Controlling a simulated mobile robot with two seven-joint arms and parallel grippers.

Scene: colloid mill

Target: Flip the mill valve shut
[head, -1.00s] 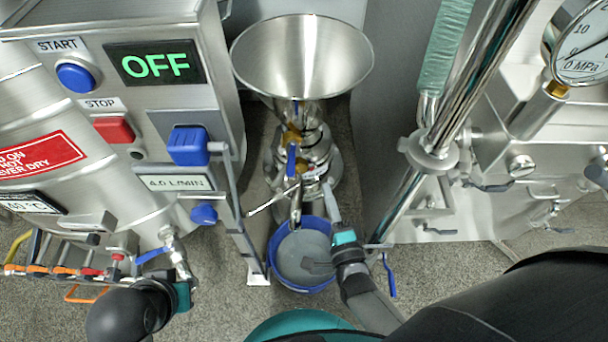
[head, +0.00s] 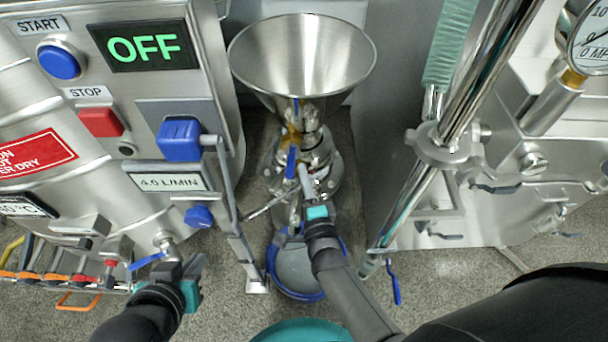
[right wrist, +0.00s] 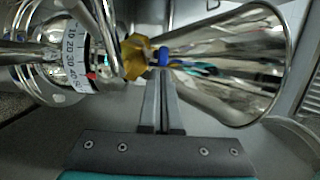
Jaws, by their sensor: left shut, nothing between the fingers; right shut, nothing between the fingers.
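The colloid mill stands in the middle of the head view, with a steel funnel hopper (head: 302,62) on top. Below the funnel is a brass-coloured valve body (right wrist: 133,57) with a blue valve handle (head: 291,162). In the right wrist view the blue handle's end (right wrist: 163,57) shows just beyond my fingertips. My right gripper (head: 304,168) is shut and empty, just right of the handle; I cannot tell if it touches. In the right wrist view my right gripper (right wrist: 160,82) points at the handle. My left gripper (head: 198,262) is shut and empty at lower left.
A blue bucket (head: 270,280) with grey contents stands below the mill, partly hidden by my right arm. A control cabinet reading OFF (head: 144,45) stands at left. A steel pole (head: 420,185) and machine with a gauge (head: 592,40) stand at right.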

